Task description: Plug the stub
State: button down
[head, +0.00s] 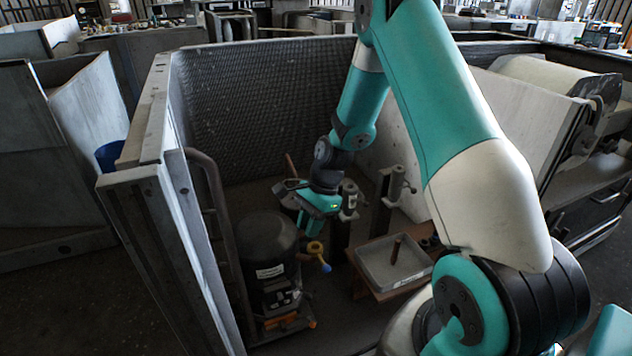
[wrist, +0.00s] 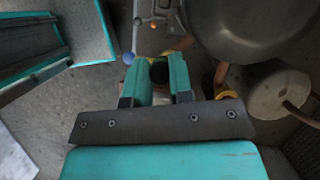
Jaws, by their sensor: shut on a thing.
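My gripper (head: 308,218) hangs over the right side of the dark rounded tank (head: 266,245), fingers pointing down. In the wrist view my two teal fingers (wrist: 160,78) are shut on a small round black piece, which looks like the plug (wrist: 160,71). A yellow fitting (head: 315,248) with a blue ball knob (head: 326,268) shows just below the gripper. In the wrist view the blue ball (wrist: 128,58) is beside the left fingertip. A short copper-coloured pipe (wrist: 221,74) stands by the tank, right of the fingers. I cannot tell which pipe is the stub, nor whether the plug touches anything.
A pale round block (wrist: 278,95) with a copper rod lies right of the fingers. Bay walls (head: 265,110) close the back and left.

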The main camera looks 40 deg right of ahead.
notch_tip(320, 180, up, 4)
jog(key=d+f+m+t+p, duration=0.1)
jog(key=d+m+t+p, duration=0.1)
jog(key=m, duration=0.3)
jog(key=m+h+b, duration=0.1)
jog(key=m+b, duration=0.1)
jog(key=b, duration=0.5)
send_over(310, 246)
jog(key=d, duration=0.1)
jog(key=shift+t, duration=0.3)
jog(key=f, duration=0.4)
jog(key=s+f, duration=0.1)
jog(key=f, duration=0.1)
jog(key=shift+f, duration=0.15)
jog(key=shift+p, duration=0.3)
jog(key=shift+f+p, duration=0.15)
jog(key=shift+p, duration=0.35)
jog(key=shift+f, duration=1.2)
dwell(1.2)
jog(key=shift+c, duration=2.3)
grip_release()
